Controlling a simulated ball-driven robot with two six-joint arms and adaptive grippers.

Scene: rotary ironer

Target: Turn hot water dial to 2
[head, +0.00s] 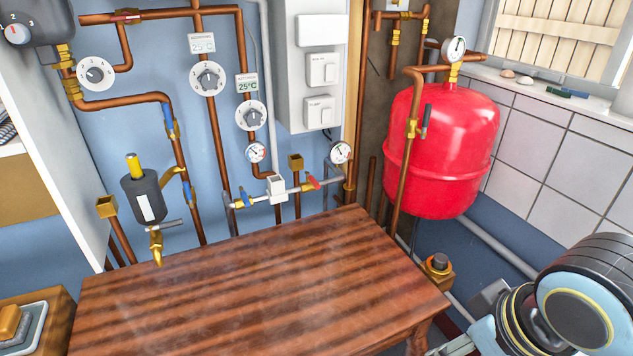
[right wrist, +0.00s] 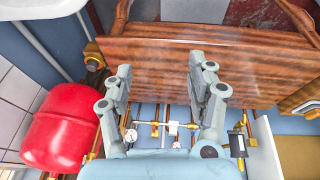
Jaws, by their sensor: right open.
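Several round white dials with grey knobs are on the blue wall in the head view: an upper-left dial (head: 95,74), a middle dial (head: 207,78) and a lower-right dial (head: 251,115). A dial with a red mark (head: 17,33) sits on a dark grey box at the top left. Small labels reading about 25°C are above the middle and lower-right dials; I cannot tell which dial is for hot water. My right gripper (right wrist: 161,66) is open and empty in the right wrist view, with its fingers apart, away from the dials. My left gripper is out of view.
A wooden table (head: 240,290) stands before the wall with its top clear. Copper pipes, valves and gauges crowd the wall. A red tank (head: 440,150) hangs at the right. A white cabinet (head: 310,70) is above the pipes. A white panel (head: 50,130) edges the left.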

